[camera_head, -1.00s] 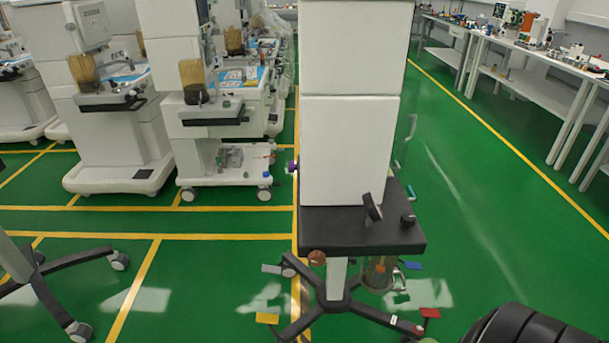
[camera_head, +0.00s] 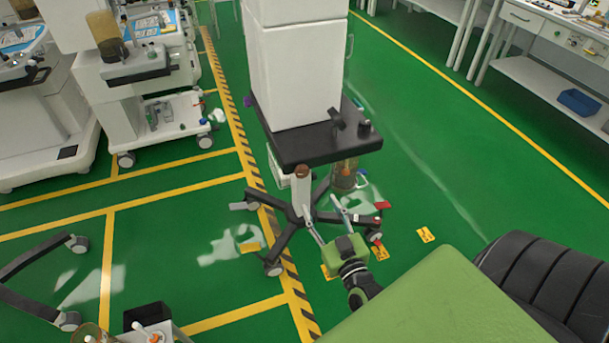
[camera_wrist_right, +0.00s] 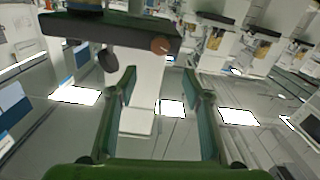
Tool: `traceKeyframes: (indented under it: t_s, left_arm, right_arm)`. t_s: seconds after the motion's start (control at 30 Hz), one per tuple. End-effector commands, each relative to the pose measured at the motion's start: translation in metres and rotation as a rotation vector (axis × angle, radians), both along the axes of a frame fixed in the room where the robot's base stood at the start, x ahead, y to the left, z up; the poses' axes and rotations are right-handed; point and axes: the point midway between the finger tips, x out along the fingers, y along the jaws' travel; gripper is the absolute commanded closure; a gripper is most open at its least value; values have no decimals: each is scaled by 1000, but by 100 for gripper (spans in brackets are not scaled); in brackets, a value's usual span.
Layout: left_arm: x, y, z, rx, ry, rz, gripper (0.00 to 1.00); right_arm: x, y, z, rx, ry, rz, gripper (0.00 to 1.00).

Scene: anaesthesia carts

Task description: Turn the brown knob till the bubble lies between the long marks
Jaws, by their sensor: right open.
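The brown knob (camera_head: 302,170) sits under the front edge of the black shelf (camera_head: 318,146) on the white cart column. It also shows in the right wrist view (camera_wrist_right: 159,45), beyond and above the fingertips. My right gripper (camera_head: 322,206) is open and empty, its green-grey fingers pointing up toward the knob from below, apart from it. In the right wrist view the fingers (camera_wrist_right: 160,76) stand wide apart. I cannot make out the bubble or the long marks. My left gripper is not in view.
An amber glass vessel (camera_head: 344,176) hangs under the shelf, right of the knob. The black wheeled base (camera_head: 295,228) spreads below, with coloured tags near it. Other carts (camera_head: 130,85) stand at the left and a bench (camera_head: 560,80) at the right.

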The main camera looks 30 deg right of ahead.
Motion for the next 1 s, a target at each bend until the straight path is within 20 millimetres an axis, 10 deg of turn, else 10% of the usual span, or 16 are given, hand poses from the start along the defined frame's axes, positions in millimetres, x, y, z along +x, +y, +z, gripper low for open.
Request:
traceKeyframes:
  t_s: [0.6, 1.0]
  left_arm:
    - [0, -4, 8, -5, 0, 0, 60]
    - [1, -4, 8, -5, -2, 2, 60]
  right_arm:
    - [107, -25, -1, -1, 3, 4, 55]
    - [124, -29, -2, 1, 4, 3, 55]
